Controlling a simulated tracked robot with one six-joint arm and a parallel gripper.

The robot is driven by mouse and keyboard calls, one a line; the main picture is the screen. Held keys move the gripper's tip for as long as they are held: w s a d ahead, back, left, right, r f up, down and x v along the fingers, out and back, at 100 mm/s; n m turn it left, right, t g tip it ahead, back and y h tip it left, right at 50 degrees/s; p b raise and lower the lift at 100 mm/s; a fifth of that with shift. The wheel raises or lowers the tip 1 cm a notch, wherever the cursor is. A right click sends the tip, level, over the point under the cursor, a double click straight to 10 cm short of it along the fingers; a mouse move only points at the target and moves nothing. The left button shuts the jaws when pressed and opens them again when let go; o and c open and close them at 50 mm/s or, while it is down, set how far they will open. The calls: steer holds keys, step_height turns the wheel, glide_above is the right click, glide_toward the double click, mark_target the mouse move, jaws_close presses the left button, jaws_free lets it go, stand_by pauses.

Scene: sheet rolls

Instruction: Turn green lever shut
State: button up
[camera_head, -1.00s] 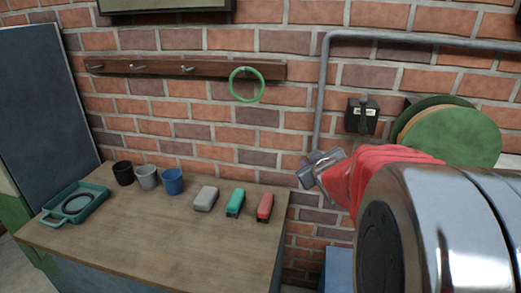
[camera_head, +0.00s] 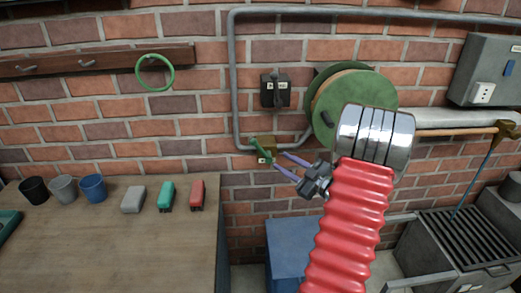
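The green lever (camera_head: 260,151) sits on a small brass-coloured valve at the lower end of the grey wall pipe, left of centre. It is small in the picture, and its exact angle is hard to tell. My gripper (camera_head: 279,160) points left toward it from the lower right. Its two purple fingers are spread apart with nothing seen between them. The fingertips appear just right of the lever; I cannot tell whether they touch the valve.
A black switch box (camera_head: 275,91) and a green hose reel (camera_head: 350,98) are on the brick wall above. A blue box (camera_head: 293,252) stands below. The wooden bench (camera_head: 150,250) with cups and staplers is at left. A grill (camera_head: 462,240) stands at right.

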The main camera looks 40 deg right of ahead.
mark_target(262, 150)
steer(key=shift+s+f, duration=0.2)
steer(key=shift+s, duration=0.2)
steer(key=shift+w, duration=0.1)
steer(key=w, duration=1.3)
steer(key=shift+w+d, duration=0.2)
steer(key=shift+w, duration=0.1)
jaws_close()
steer(key=shift+d, duration=0.15)
stand_by(0.4)
